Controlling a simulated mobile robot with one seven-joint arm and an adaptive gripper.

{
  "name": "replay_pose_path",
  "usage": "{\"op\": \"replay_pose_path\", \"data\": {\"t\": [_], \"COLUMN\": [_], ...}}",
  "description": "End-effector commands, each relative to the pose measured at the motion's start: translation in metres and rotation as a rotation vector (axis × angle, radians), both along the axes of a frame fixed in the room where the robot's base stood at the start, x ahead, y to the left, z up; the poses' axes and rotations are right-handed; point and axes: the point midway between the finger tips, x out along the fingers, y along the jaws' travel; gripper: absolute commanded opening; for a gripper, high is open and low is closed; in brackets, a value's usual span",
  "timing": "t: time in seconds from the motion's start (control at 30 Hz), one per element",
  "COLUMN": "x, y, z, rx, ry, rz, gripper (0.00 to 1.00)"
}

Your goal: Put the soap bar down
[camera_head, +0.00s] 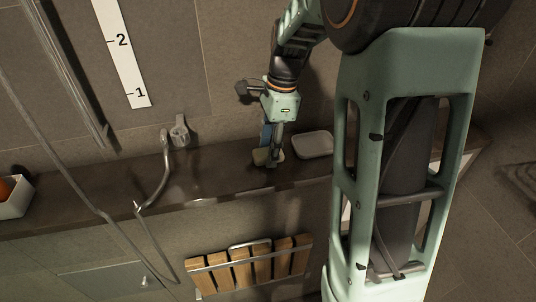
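A pale greenish-beige soap bar (259,157) is at counter level, near the front edge of the dark counter (215,180). My gripper (271,155) points down from above, with its fingertips at the soap bar and partly covering it. The fingers look close together, but I cannot tell whether they press on the bar or stand open around it. I also cannot tell whether the bar rests fully on the counter.
A pale rounded dish (313,145) lies just right of the soap. A white box with orange contents (12,197) is at far left. A slatted wooden rack (250,267) hangs below. Counter between tap and soap is clear.

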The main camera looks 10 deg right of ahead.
Motion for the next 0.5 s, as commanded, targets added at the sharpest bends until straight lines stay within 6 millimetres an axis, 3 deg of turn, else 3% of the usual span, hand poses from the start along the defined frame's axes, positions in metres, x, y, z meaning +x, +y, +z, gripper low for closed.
{"op": "replay_pose_path", "data": {"t": [0.07, 0.3, 0.5], "x": [0.0001, 0.0002, 0.0004], "y": [0.0, 0.0, 0.0], "z": [0.0002, 0.0006, 0.0019], "rx": [0.0, 0.0, 0.0], "ry": [0.0, -0.001, -0.002], "rz": [0.0, 0.0, 0.0], "gripper": [0.32, 0.06, 0.06]}}
